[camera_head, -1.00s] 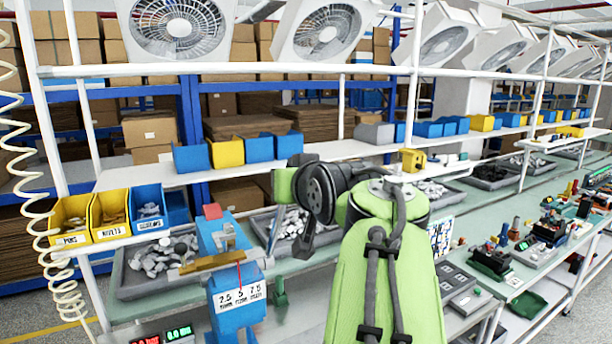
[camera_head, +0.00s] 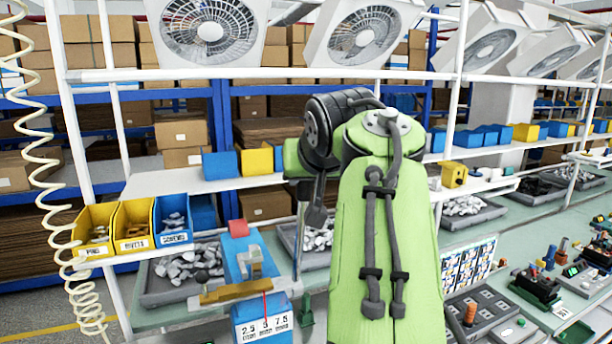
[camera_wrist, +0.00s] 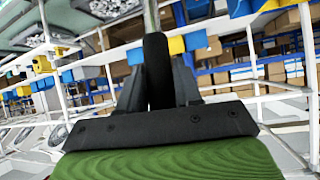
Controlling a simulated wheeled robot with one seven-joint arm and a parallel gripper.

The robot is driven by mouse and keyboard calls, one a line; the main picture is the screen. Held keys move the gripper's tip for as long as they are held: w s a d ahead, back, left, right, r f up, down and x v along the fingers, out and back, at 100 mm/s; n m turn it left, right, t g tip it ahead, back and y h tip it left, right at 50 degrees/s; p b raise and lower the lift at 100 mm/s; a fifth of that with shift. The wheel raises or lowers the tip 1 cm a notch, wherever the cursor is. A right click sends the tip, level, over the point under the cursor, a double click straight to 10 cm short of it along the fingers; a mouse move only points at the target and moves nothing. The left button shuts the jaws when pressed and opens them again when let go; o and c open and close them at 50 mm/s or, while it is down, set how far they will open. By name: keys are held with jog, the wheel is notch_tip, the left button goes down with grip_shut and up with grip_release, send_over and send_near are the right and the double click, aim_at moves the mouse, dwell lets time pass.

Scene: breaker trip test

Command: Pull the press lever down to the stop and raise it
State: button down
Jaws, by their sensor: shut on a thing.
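The blue press (camera_head: 249,262) with a red top block stands on the bench left of my arm. My gripper (camera_head: 317,212) is above and right of the press, partly hidden by my arm. In the wrist view, its fingers (camera_wrist: 160,78) are shut around the black lever grip (camera_wrist: 156,58), with a pale rod running beyond it. The lever's pivot is not clear.
Grey trays of metal parts (camera_head: 180,268) lie behind the press. Yellow and blue bins (camera_head: 134,226) hang at the left, beside a coiled cream hose (camera_head: 62,200). A shelf with bins runs behind my arm. Fixtures (camera_head: 545,290) crowd the bench at right.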

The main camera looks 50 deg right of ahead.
jog(key=shift+f, duration=0.1)
jog(key=c, duration=0.8)
grip_release()
jog(key=shift+c, duration=0.2)
jog(key=v, duration=1.5)
jog(key=shift+s+a+r, duration=0.2)
jog(key=shift+s, duration=0.1)
